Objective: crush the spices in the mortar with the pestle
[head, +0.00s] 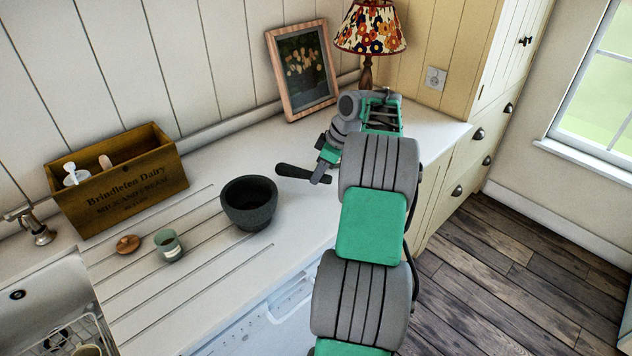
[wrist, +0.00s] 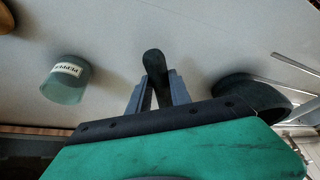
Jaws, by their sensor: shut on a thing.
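The dark stone mortar (head: 249,200) stands upright on the white worktop; a little dark stuff may lie inside, but I cannot make it out. It also shows at the right in the wrist view (wrist: 238,92), partly hidden by my gripper. My gripper (head: 321,173) is right of the mortar and apart from it, shut on the dark pestle (head: 296,172). The pestle (wrist: 154,64) shows between the two fingers in the wrist view, its rounded end sticking out. In the head view it lies nearly level, pointing toward the mortar.
A green jar (head: 168,246) and a round wooden lid (head: 127,244) are left of the mortar. A jar labelled PEPPER (wrist: 66,80) is left of the pestle in the wrist view. A wooden crate (head: 125,185), framed picture (head: 303,70) and lamp (head: 369,30) line the back.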

